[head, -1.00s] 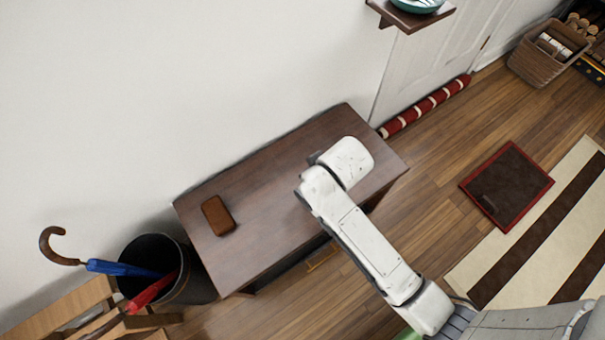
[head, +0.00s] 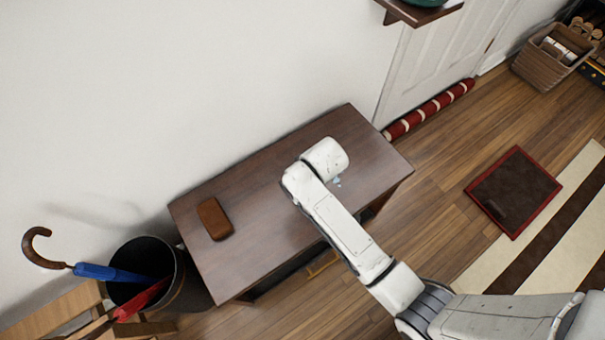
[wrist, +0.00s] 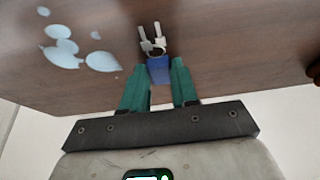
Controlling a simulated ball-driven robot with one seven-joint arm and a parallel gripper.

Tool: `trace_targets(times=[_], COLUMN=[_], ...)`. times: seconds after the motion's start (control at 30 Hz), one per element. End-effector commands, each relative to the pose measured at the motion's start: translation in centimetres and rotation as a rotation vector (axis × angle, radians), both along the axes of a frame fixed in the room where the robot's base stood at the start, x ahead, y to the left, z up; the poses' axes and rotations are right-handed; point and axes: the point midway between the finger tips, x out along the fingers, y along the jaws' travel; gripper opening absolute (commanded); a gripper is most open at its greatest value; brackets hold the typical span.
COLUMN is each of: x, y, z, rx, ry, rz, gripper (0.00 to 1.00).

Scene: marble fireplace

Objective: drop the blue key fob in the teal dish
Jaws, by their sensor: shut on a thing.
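The blue key fob (wrist: 158,70) is between the green fingertips of my gripper (wrist: 161,84) in the wrist view, with its ring and pale keys pointing away from me. The gripper is shut on it, over the dark wooden table (head: 262,200). I cannot tell how far the fob is above the tabletop. In the head view my own arm hides the fob and fingers. The teal dish (head: 425,2) stands on a small wall shelf (head: 425,14) at the top edge, mostly cut off by the frame.
A brown case (head: 215,219) lies on the table's left part. Several pale blue flat spots (wrist: 70,47) are on the tabletop near the gripper. An umbrella bin (head: 165,285) stands left of the table. A red striped roll (head: 430,110) lies along the door.

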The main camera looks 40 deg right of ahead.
Motion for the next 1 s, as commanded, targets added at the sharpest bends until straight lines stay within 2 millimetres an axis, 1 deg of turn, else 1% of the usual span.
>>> trace_targets(times=[0.2, 0.23, 0.47, 0.5, 0.77, 0.87, 1.0], x=[0.0, 0.0, 0.0, 0.0, 0.0, -0.2, -1.2], y=[0.0, 0.0, 0.0, 0.0, 0.0, 0.0, 0.0], z=[-0.3, -0.2, -0.2, -0.2, 0.1, 1.0, 3.3], rx=[0.0, 0.0, 0.0, 0.0, 0.0, 0.0, 0.0], ry=[0.001, 0.0, 0.0, 0.0, -0.001, -0.002, -0.003], rz=[0.0, 0.0, 0.0, 0.0, 0.0, 0.0, 0.0], gripper=[0.0, 0.31, 0.53, 0.54, 0.54, 0.54, 0.54])
